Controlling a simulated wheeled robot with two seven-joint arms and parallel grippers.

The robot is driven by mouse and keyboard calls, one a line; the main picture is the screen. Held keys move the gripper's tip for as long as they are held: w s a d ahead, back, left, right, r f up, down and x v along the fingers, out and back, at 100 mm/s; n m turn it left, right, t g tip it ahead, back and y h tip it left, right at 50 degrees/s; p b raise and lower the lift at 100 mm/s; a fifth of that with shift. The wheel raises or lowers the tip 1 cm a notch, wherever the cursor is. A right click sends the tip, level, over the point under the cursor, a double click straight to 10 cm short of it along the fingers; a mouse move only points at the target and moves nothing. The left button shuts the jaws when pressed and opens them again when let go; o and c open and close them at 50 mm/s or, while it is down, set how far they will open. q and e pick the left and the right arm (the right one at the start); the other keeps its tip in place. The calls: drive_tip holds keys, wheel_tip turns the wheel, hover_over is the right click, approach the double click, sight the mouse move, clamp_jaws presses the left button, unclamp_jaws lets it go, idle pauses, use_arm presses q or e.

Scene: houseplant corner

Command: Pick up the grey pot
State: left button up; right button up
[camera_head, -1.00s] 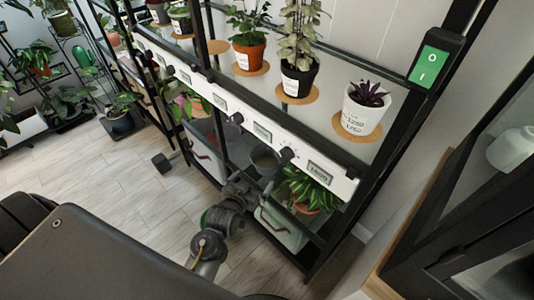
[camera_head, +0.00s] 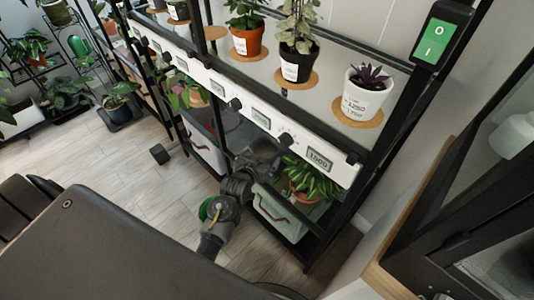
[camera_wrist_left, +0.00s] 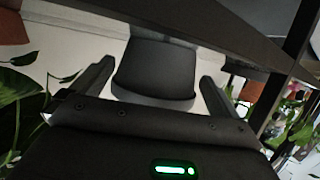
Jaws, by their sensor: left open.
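The grey pot (camera_wrist_left: 155,70) is in the left wrist view, dark and smooth, standing on a pale surface. My left gripper (camera_wrist_left: 156,76) is open, with one finger on each side of the pot and a visible gap on both sides. In the head view my left gripper (camera_head: 263,152) reaches in at the rack's lower level, below the white front rail. There the gripper and wrist cover the pot, so I cannot make it out. My right gripper is in neither view.
A leafy plant in a terracotta pot (camera_head: 303,195) stands just right of my gripper. A pale crate (camera_head: 283,222) sits below. The white rail (camera_head: 232,98) and black rack posts are close above. Potted plants, including a white pot (camera_head: 362,101), stand on the upper shelf.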

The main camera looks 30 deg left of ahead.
sight(266, 150)
use_arm(q)
drive_tip(key=shift+x, duration=1.45)
drive_tip(key=c, duration=0.8)
drive_tip(key=shift+c, duration=0.3)
drive_tip(key=shift+r, duration=0.2)
